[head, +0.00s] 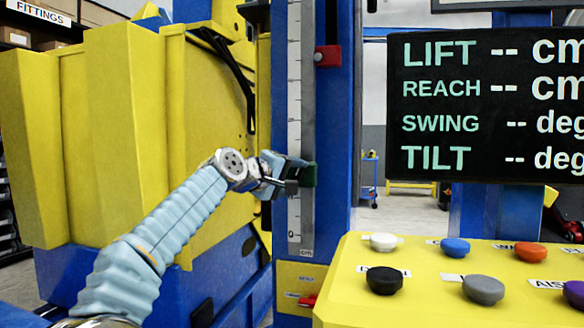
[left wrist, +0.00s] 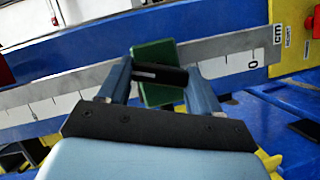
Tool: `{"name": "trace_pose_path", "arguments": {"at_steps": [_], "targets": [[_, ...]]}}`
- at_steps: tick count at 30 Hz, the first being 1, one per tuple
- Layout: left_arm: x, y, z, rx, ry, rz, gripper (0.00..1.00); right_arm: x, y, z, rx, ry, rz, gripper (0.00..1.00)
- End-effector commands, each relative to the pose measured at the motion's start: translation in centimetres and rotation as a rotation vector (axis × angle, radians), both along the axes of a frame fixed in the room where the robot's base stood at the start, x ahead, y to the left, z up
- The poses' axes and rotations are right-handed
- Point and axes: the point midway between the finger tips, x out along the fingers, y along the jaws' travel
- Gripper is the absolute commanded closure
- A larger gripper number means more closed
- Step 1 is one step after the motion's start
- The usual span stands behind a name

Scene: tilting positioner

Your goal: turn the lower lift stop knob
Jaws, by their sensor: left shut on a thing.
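The lower lift stop is a green block (head: 309,175) on the blue column, beside the white lift scale (head: 294,110). In the left wrist view the green block (left wrist: 152,52) carries a black bar-shaped knob (left wrist: 160,75) facing me. My left gripper (head: 288,176) reaches the block from the left in the head view. In the left wrist view my left gripper (left wrist: 162,84) has its fingers on either side of the black knob, shut on it. The knob lies slightly slanted there. In the head view the fingers largely hide the knob. My right gripper is not in view.
A red stop (head: 327,56) sits higher on the column. A yellow panel (head: 345,278) with several coloured buttons stands at the lower right. A dark display (head: 486,106) shows dashes for lift, reach, swing and tilt. Large yellow machine bodies (head: 120,140) fill the left.

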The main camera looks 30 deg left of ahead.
Motion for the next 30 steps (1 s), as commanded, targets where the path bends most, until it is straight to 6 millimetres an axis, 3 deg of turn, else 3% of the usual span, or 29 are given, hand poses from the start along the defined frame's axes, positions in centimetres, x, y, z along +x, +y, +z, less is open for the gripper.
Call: {"name": "trace_pose_path", "arguments": {"at_steps": [9,25,26,30], "targets": [[0.0,0.0,0.3,0.117,0.024,0.001,0.67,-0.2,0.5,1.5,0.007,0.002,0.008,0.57],[0.0,0.0,0.2,0.142,0.03,0.002,0.67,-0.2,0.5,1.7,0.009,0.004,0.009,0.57],[0.0,0.0,0.2,0.142,0.03,0.002,0.35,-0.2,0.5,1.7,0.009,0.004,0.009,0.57],[0.0,0.0,0.1,0.141,0.032,0.001,0.13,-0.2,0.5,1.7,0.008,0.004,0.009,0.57]]}}
